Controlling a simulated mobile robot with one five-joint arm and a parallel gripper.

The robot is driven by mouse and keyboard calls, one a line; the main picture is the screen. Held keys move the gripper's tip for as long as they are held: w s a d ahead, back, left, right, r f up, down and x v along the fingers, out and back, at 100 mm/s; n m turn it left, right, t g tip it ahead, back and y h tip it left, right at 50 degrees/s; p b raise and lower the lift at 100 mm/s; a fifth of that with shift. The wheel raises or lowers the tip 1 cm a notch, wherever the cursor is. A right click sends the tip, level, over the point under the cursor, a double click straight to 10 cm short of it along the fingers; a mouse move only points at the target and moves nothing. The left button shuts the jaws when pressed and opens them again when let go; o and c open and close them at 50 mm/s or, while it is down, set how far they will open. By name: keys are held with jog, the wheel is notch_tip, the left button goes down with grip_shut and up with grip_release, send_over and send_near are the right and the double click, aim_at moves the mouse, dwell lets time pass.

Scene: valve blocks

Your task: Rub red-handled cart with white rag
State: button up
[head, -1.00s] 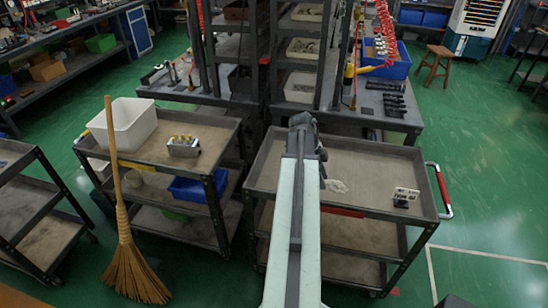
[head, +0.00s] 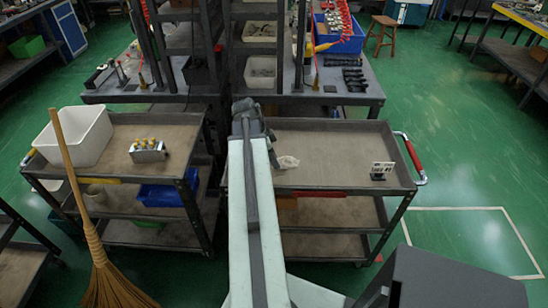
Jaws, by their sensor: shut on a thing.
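The red-handled cart (head: 345,140) stands right of centre, its red handle (head: 413,155) at the right end. The white rag (head: 288,162) is a small crumpled patch over the left part of the cart's top tray, just right of my arm. My gripper (head: 272,146) is at the far end of my arm, over the tray's left part. It is shut on the rag; its fingertips are mostly hidden by my arm. I cannot tell whether the rag touches the tray.
A small valve block (head: 382,170) sits at the tray's right. Another cart (head: 110,150) at left holds a white bin (head: 75,138) and a metal block (head: 148,151). A broom (head: 85,215) leans before it. A workbench (head: 340,92) stands behind. Floor at right is open.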

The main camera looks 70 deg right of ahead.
jog(key=shift+f+b, duration=3)
jog(key=shift+f+b, duration=1)
jog(key=shift+d, duration=0.15)
jog(key=shift+w+d+r, duration=0.1)
jog(key=shift+w+d, duration=0.2)
jog(key=shift+d, duration=0.35)
jog(key=shift+w+d+r, duration=0.1)
jog(key=shift+w+d, duration=0.15)
jog(key=shift+d, duration=0.4)
jog(key=shift+w+d+f, duration=0.1)
jog(key=shift+w+d, duration=0.2)
jog(key=shift+d, duration=0.35)
jog(key=shift+w+d+f, duration=0.1)
jog(key=shift+w+d, duration=0.15)
jog(key=shift+d, duration=0.4)
jog(key=shift+w+d+r, duration=0.1)
jog(key=shift+w+d, duration=0.2)
jog(key=shift+d, duration=0.45)
jog(key=shift+w+d, duration=0.25)
jog(key=shift+d, duration=0.5)
jog(key=shift+w+a, duration=0.3)
jog(key=shift+w, duration=0.25)
jog(key=shift+w+a, duration=0.25)
jog(key=shift+w, duration=0.3)
jog(key=shift+s+a, duration=0.4)
jog(key=shift+a, duration=0.55)
jog(key=shift+s+a, duration=0.35)
jog(key=shift+a, duration=0.55)
jog(key=shift+s+a, duration=0.4)
jog(key=shift+a, duration=0.55)
